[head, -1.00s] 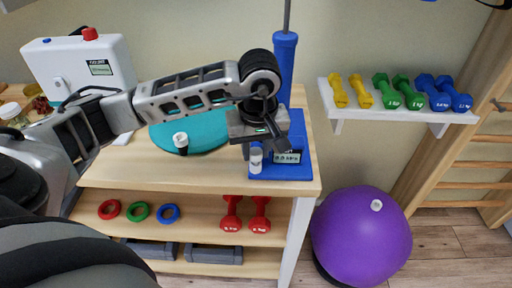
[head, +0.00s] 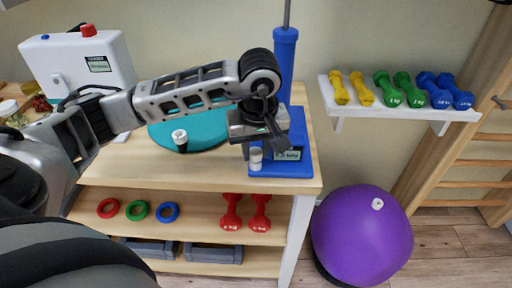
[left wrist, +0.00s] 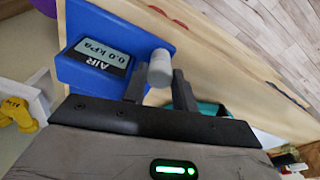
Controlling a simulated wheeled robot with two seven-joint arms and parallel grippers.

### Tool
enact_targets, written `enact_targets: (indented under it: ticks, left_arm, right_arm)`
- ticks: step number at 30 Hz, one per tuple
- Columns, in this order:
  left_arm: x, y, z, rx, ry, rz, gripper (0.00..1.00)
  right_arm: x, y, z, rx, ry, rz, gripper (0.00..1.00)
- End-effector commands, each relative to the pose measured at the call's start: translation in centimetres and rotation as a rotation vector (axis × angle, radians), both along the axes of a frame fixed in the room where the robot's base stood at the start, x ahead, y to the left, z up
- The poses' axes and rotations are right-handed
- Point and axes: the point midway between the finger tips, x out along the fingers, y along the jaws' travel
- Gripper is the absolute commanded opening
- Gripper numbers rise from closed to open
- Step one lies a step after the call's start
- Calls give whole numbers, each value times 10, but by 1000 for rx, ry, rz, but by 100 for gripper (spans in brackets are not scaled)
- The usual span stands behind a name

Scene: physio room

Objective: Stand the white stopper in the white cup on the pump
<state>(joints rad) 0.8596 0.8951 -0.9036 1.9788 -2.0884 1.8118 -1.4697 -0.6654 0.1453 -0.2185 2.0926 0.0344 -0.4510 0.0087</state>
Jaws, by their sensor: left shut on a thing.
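The blue pump (head: 303,155) with its pressure display stands at the right end of the table. My left gripper (head: 262,146) is over the pump's left front corner, pointing down. It is shut on a small pale cylinder, the white stopper (head: 256,154). The stopper also shows between the fingertips (left wrist: 159,84) in the left wrist view as a grey-white cylinder (left wrist: 160,68) with a band across it. It looks upright at the edge of the blue base. The white cup cannot be told apart from it, so I cannot tell whether the stopper is seated. My right gripper is out of view.
A small black-and-white piece (head: 180,137) stands by the teal disc (head: 210,130) on the table (head: 130,165). A white control box (head: 75,65) is at the back left. Dumbbells lie on the wall shelf (head: 400,112). A purple ball (head: 360,235) stands right of the table.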

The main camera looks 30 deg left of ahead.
Motion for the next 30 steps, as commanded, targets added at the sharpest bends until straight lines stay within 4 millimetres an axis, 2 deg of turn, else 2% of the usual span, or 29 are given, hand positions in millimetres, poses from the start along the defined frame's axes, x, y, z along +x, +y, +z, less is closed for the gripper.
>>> enact_targets:
  ticks: [8, 9, 11, 12, 30]
  left_arm:
    - [0, 0, -4, 0, 0, 0, 7]
    - [0, 0, -3, 0, 0, 0, 33]
    - [0, 0, -3, 0, 0, 0, 50]
    - [0, 0, -3, -1, -1, 0, 53]
    - [2, -2, -2, -6, -9, -2, 55]
  right_arm:
    - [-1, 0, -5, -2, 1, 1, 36]
    - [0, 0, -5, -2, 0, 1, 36]
    - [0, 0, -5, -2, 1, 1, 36]
    - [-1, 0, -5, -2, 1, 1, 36]
    - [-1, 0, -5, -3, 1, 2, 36]
